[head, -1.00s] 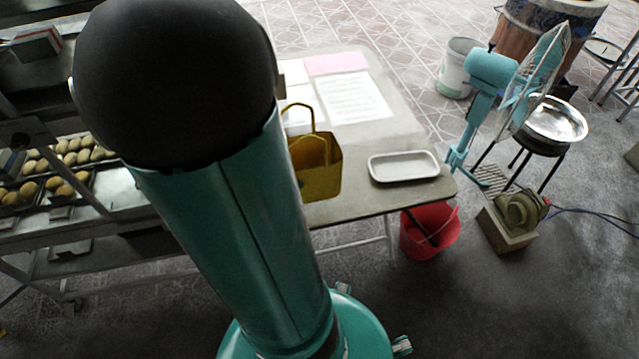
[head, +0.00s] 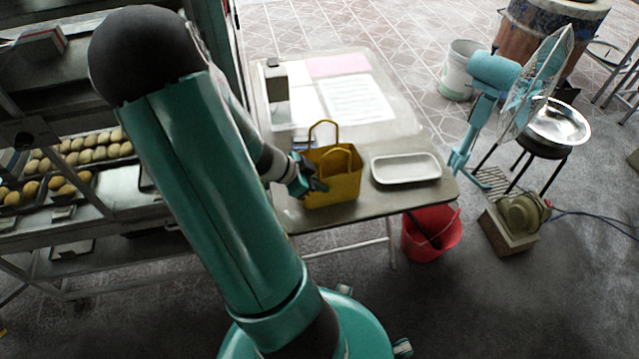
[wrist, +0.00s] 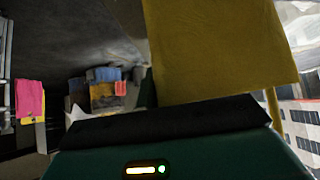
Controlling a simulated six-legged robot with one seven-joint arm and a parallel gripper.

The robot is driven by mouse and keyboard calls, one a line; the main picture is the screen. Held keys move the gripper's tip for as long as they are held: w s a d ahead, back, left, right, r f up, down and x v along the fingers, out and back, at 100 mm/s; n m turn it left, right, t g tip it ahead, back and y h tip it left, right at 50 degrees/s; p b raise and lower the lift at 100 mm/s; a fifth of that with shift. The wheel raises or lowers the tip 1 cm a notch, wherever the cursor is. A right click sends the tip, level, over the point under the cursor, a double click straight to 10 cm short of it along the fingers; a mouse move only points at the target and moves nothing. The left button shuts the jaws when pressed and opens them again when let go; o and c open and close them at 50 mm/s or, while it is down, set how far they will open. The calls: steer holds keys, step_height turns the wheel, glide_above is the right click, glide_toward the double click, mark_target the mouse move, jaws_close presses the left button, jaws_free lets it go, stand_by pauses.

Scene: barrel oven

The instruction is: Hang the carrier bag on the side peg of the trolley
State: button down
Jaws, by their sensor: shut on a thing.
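The yellow carrier bag (head: 345,188) is upright with its looped handles up, at the front of the table in the head view. I cannot tell whether its base touches the tabletop. My gripper (head: 314,186) is at the bag's lower left side, shut on its wall. In the wrist view the yellow bag (wrist: 215,50) fills the upper middle, above my dark gripper edge (wrist: 170,120). The trolley appears to be the metal rack (head: 75,262) with trays of buns at left. I cannot make out its side peg; my arm covers part of that area.
The table (head: 420,203) also bears a pale shallow tray (head: 406,168) right of the bag and papers (head: 355,97) behind it. A red bucket (head: 432,235) stands below the right end. A turquoise fan (head: 495,72) stands further right. Floor in front is clear.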

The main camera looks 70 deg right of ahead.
steer(key=shift+f, duration=0.15)
steer(key=c, duration=1.6)
jaws_free()
steer(key=v, duration=1.3)
steer(key=shift+w+r, duration=0.2)
steer(key=shift+r, duration=0.2)
steer(key=shift+a, duration=0.1)
